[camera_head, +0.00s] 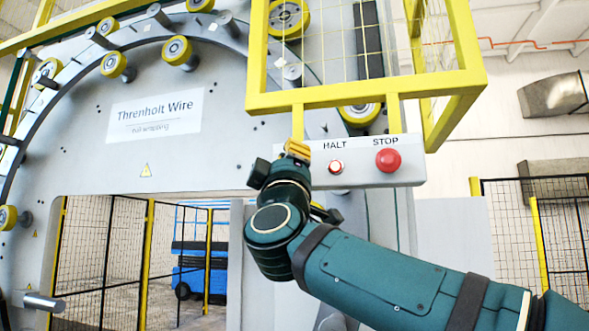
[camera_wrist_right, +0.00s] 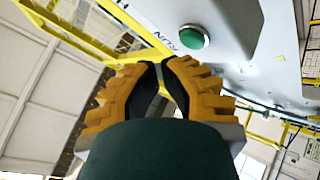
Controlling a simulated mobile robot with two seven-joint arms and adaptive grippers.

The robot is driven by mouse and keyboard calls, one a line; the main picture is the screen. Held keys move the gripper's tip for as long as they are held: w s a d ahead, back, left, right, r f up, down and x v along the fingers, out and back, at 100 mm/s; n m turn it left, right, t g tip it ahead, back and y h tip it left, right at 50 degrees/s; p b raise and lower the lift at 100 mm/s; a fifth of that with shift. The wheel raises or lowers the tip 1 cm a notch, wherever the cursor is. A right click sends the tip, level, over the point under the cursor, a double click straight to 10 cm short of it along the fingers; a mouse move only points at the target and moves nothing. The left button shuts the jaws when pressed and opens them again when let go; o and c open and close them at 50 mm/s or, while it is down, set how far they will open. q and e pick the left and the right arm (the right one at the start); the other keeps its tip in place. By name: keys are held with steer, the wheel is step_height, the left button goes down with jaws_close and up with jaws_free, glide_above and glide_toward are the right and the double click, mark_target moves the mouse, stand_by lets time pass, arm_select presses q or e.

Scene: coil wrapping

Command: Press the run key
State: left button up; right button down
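The run key is a round green button (camera_wrist_right: 193,37) on a pale panel in the right wrist view, with the RUN lettering beside it. In the head view my right gripper and wrist hide it. My right gripper (camera_head: 297,149) is in front of the left part of the control box (camera_head: 358,177). Its yellow ribbed fingers (camera_wrist_right: 162,66) are closed together at the tips, with nothing seen between them. The tips point towards the panel and appear just short of the green button; the exact gap cannot be told. My left gripper is not in view.
To the right on the box are a small red-lit HALT button (camera_head: 335,167) and a larger red STOP button (camera_head: 388,160). A yellow guard frame (camera_head: 365,92) hangs above the box. The big wrapping ring with rollers (camera_head: 178,51) stands at the left.

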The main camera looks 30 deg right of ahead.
steer(key=shift+w+d, duration=0.1)
steer(key=shift+w+d, duration=0.2)
steer(key=shift+d, duration=0.05)
